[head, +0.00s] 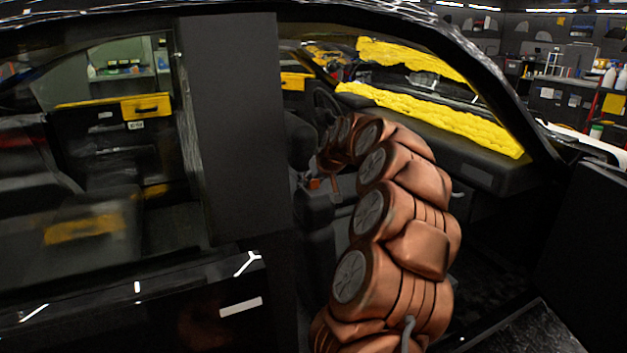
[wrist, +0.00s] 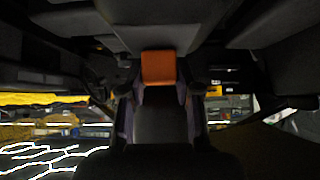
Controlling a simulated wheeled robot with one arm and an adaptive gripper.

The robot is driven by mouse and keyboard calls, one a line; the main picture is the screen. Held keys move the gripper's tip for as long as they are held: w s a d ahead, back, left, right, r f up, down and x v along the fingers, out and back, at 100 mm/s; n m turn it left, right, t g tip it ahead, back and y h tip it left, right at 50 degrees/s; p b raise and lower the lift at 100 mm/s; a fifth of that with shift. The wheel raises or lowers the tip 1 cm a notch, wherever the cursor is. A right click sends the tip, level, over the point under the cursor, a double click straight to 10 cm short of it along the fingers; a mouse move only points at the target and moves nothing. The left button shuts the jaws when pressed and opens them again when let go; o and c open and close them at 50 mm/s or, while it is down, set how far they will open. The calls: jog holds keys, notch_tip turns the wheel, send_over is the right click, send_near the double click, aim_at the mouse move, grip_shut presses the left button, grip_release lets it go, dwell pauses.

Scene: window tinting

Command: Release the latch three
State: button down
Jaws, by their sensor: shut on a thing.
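An orange square piece (wrist: 159,64), which may be part of latch three, shows between my fingertips in the wrist view. My gripper (wrist: 160,88) is shut on it, with one dark finger on each side. In the head view my gripper (head: 326,178) is small and dark at the far end of my copper-coloured arm, inside the car near the front seats. A small orange spot (head: 314,183) shows beside it there. No label marks the latch, and its lower part is hidden.
My arm reaches through the open door gap. A dark pillar (head: 228,130) stands close on the left, and the dashboard (head: 440,145) with yellow cloth (head: 430,115) lies beyond. The steering wheel (head: 325,105) is behind my gripper. Dark seat surfaces crowd the wrist view.

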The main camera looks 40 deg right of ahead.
jog(key=shift+s+a+f+b, duration=0.1)
jog(key=shift+s+a+b, duration=0.2)
jog(key=shift+s+b, duration=0.45)
jog(key=c, duration=0.8)
grip_release()
jog(key=shift+s, duration=0.1)
jog(key=shift+r, duration=0.2)
jog(key=v, duration=1.2)
